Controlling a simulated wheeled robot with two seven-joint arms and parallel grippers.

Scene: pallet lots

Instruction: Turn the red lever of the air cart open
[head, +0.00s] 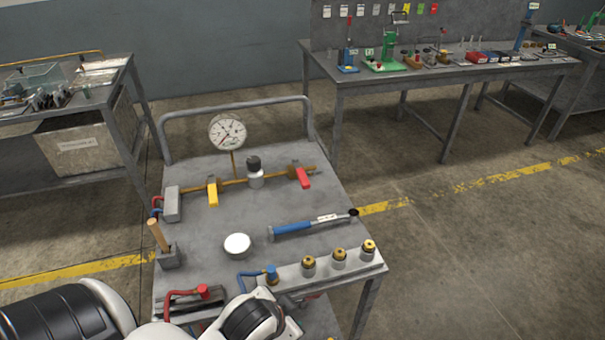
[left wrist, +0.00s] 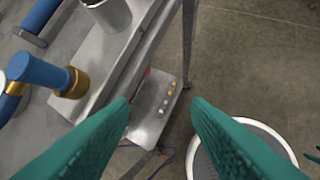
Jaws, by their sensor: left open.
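The air cart (head: 205,235) stands in front of me with a grey top. A brass pipe (head: 236,182) runs across it below a round dial gauge (head: 227,132). The red lever (head: 303,177) is at the pipe's right end, slanting down and right. A yellow lever (head: 212,192) hangs near its left end. My left arm reaches in at the bottom of the head view, its fingers hidden there. In the left wrist view my left gripper (left wrist: 161,105) is open and empty, beside the cart's front edge, well away from the red lever.
Several brass-topped fittings (head: 339,258) line the front ledge, with a blue coupling (left wrist: 38,72) near my left gripper. A workbench (head: 450,74) stands behind.

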